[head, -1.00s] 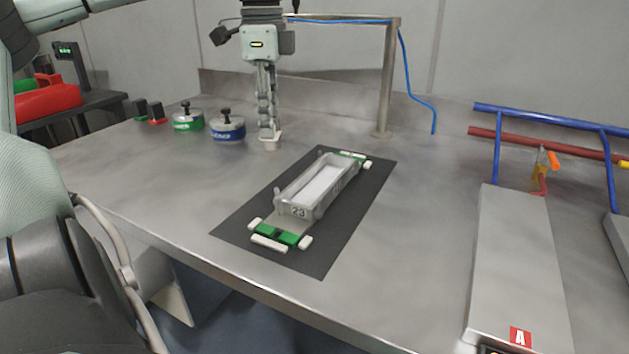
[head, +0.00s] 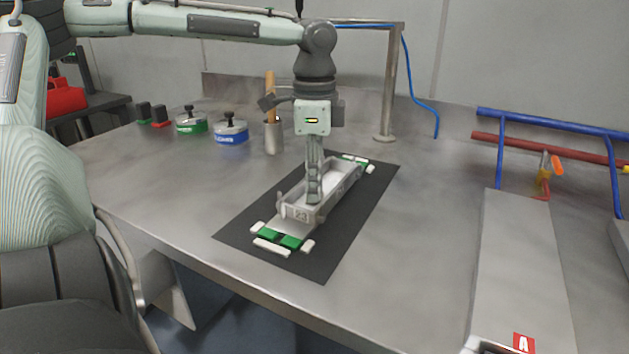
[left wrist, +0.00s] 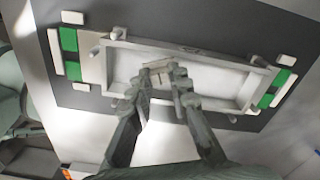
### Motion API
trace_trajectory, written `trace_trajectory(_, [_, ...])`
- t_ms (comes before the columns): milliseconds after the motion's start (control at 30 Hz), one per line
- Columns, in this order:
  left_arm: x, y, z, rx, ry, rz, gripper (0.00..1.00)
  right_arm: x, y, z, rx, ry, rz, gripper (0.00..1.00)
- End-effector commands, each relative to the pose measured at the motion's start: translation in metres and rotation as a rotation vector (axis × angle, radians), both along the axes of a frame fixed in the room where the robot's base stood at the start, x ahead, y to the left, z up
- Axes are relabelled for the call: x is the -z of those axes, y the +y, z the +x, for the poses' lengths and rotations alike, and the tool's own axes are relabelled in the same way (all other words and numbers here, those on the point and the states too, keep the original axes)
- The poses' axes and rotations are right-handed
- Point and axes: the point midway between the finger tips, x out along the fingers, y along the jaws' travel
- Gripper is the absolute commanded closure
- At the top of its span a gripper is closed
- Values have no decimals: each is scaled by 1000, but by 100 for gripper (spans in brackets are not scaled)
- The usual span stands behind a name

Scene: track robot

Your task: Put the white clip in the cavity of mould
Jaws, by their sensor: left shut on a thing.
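The grey mould (head: 300,212), an open long tray, lies on the dark mat (head: 340,240); it also fills the upper part of the left wrist view (left wrist: 112,62). Its cavity has a pale floor. My left gripper (head: 313,197) points down over the near part of the mould. In the left wrist view its fingertips (left wrist: 160,86) are shut on a small whitish piece, the white clip (left wrist: 159,75), over the cavity. The fingers mostly hide the clip, and I cannot tell whether it touches the floor. My right gripper is not in view.
Green and white blocks (head: 290,242) sit at both mould ends. Behind are a cup with a wooden handle (head: 274,138), a blue-banded weight (head: 231,133) and a green one (head: 191,124). A metal post (head: 390,90) stands behind; a grey panel (head: 522,260) lies right.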

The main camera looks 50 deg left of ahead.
Motion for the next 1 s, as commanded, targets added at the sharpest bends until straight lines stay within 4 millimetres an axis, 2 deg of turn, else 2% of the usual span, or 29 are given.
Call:
trace_trajectory(233, [4, 0, 0, 0, 1, 0, 93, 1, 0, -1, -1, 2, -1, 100])
trace_trajectory(267, [3, 0, 0, 0, 1, 1, 78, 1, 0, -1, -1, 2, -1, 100])
trace_trajectory(400, [3, 0, 0, 0, 0, 0, 61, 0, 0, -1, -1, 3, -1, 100])
trace_trajectory(767, [-2, 0, 0, 0, -1, 0, 61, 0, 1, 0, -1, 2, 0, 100])
trace_trajectory(867, [-13, 0, 1, 0, -2, 2, 61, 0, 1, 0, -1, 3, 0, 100])
trace_trajectory(1000, [-42, 0, 1, 0, -5, 2, 61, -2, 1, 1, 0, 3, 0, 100])
